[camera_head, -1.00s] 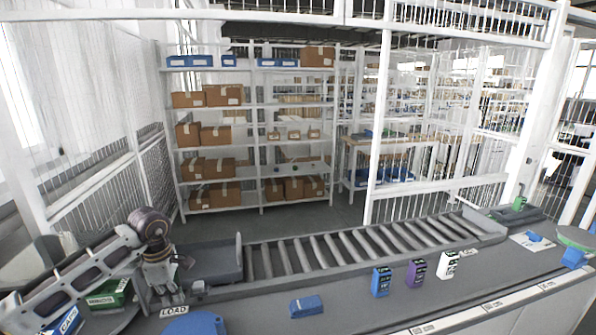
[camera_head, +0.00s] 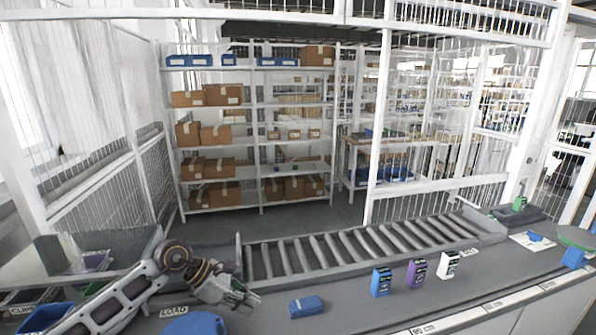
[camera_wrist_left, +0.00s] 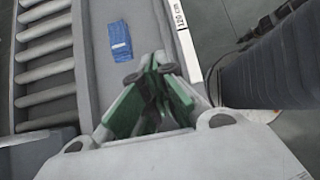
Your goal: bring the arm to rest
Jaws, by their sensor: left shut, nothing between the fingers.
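My left gripper (camera_head: 246,299) is shut and empty. It is held above the counter (camera_head: 350,298), to the right of the LOAD label. In the left wrist view its green-padded fingers (camera_wrist_left: 154,66) meet at their tips, with nothing between them. A blue box (camera_head: 306,306) lies flat on the counter to the right of the gripper, apart from it. It also shows beyond the fingertips in the left wrist view (camera_wrist_left: 120,41). My right gripper does not show in either view.
A roller conveyor (camera_head: 345,248) runs behind the gripper. A blue box (camera_head: 381,281), a purple box (camera_head: 416,273) and a white box (camera_head: 448,264) stand upright on the counter. Bins, one blue (camera_head: 45,317), sit at the left. A blue round-edged object (camera_head: 195,324) is at the front.

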